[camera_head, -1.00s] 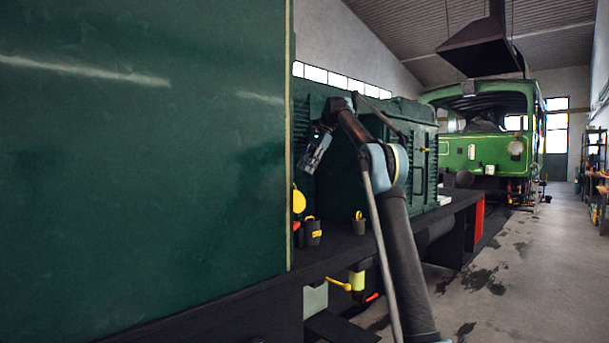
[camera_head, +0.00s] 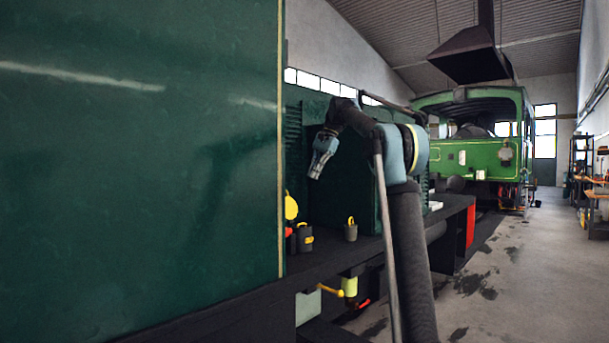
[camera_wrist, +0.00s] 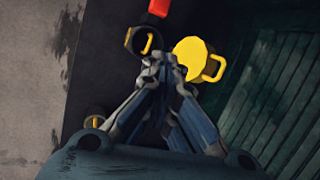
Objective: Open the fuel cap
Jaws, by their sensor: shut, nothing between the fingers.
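A bright yellow round cap with a loop handle (camera_wrist: 193,60), which looks like the fuel cap, lies just right of my fingertips in the wrist view. In the head view, the yellow disc (camera_head: 291,206) shows at the edge of the large green panel, partly hidden by it. My gripper (camera_head: 314,176) hangs above and to the right of the disc, tilted downward. In the wrist view my gripper (camera_wrist: 167,60) is shut and empty, its tips together. The tips overlap the cap's left edge in the picture, but I cannot tell whether they touch it.
Dark pots with yellow handles (camera_head: 304,237) (camera_head: 351,230) stand on the black ledge (camera_head: 375,243). A red object (camera_wrist: 158,7) lies beyond the cap in the wrist view. The green panel (camera_head: 140,150) fills the left. Open floor (camera_head: 530,260) lies to the right.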

